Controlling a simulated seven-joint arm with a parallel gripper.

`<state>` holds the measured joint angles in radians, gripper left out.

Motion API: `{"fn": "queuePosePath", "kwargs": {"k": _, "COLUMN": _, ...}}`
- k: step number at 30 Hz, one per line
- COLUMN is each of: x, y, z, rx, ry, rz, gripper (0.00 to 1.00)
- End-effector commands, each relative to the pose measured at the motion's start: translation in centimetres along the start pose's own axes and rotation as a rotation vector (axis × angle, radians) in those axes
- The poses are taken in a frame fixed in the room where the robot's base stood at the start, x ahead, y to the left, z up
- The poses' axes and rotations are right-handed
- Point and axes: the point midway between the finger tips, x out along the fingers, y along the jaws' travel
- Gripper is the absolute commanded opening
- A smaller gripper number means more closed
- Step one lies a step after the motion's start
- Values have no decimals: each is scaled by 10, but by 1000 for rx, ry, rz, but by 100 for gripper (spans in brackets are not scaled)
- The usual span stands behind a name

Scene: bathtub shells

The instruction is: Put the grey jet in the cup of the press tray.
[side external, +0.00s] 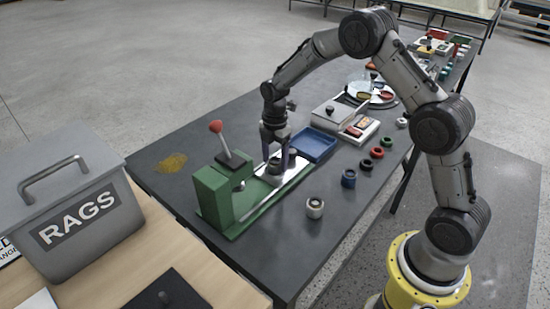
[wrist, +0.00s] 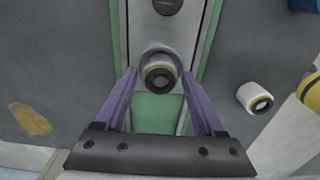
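The grey jet (wrist: 160,74), with a dark centre and a thin gold ring, is upright at the round cup (wrist: 159,53) of the press tray (wrist: 133,28) in the wrist view. It appears to sit inside the cup rim; its base is hidden. My gripper (wrist: 159,71) has its two purple fingers on either side of the jet, with a visible gap at each side. It is open. In the side view my gripper (side external: 278,160) is low over the silver tray (side external: 265,188), and the fingers partly hide the jet there.
The green press (side external: 213,200) with its red-knobbed lever (side external: 216,127) stands near the tray's front end. A pale jet (side external: 315,208) stands to the right of the tray, with a blue jet (side external: 348,178) beyond it. A blue bin (side external: 314,146) lies behind my gripper.

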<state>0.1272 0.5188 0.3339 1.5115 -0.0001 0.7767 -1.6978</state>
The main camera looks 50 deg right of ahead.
Motion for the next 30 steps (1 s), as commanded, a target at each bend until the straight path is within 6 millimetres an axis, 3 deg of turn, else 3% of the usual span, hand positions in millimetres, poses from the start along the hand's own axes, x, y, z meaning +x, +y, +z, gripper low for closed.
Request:
{"fn": "queuePosePath", "kwargs": {"k": 10, "x": -1, "y": 0, "z": 0, "rx": 0, "ry": 0, "rz": 0, "gripper": 82}}
{"fn": "queuePosePath", "kwargs": {"k": 14, "x": -10, "y": 0, "z": 0, "rx": 0, "ry": 0, "rz": 2, "gripper": 82}}
{"fn": "queuePosePath", "kwargs": {"k": 30, "x": -107, "y": 0, "z": 0, "rx": 0, "ry": 0, "rz": 2, "gripper": 82}}
